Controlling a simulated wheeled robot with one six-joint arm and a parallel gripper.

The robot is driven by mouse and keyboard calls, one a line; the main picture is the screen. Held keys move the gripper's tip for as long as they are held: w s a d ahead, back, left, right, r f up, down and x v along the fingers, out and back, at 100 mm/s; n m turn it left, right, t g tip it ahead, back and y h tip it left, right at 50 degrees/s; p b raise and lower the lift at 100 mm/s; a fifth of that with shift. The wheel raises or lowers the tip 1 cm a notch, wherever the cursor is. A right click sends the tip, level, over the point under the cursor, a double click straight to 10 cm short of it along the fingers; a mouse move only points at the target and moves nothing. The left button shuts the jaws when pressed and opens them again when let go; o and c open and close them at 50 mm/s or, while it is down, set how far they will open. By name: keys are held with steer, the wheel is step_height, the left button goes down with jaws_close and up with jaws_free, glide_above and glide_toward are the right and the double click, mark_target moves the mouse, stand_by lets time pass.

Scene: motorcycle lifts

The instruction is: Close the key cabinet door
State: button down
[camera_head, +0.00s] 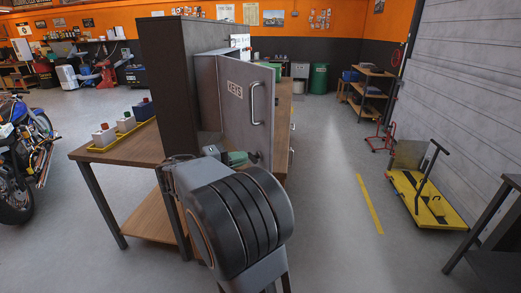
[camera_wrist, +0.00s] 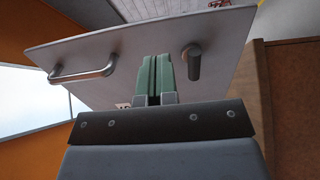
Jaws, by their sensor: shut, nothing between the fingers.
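The key cabinet door (camera_head: 246,105) is grey, with a "KEYS" label and a bar handle (camera_head: 257,104), and it stands open, swung out from the cabinet box (camera_head: 206,90). In the wrist view the door (camera_wrist: 130,40) crosses the upper picture. Its handle (camera_wrist: 84,70) is at left and a dark cylindrical knob (camera_wrist: 192,62) is right of my fingers. My gripper (camera_wrist: 155,60) has green fingers pressed together, empty, close to the door's face. In the head view my gripper (camera_head: 237,158) is at the door's lower part. I cannot tell whether it touches the door.
A tall dark panel (camera_head: 165,85) stands left of the cabinet. A wooden table (camera_head: 125,150) at left holds a yellow tray (camera_head: 100,147) with small containers. A yellow cart (camera_head: 430,205) stands at right. The floor (camera_head: 325,180) between is clear.

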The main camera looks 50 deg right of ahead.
mark_target(268, 151)
steer(key=p+x, duration=0.1)
steer(key=x, duration=0.5)
steer(key=shift+d+p, duration=0.2)
steer(key=shift+p, duration=0.1)
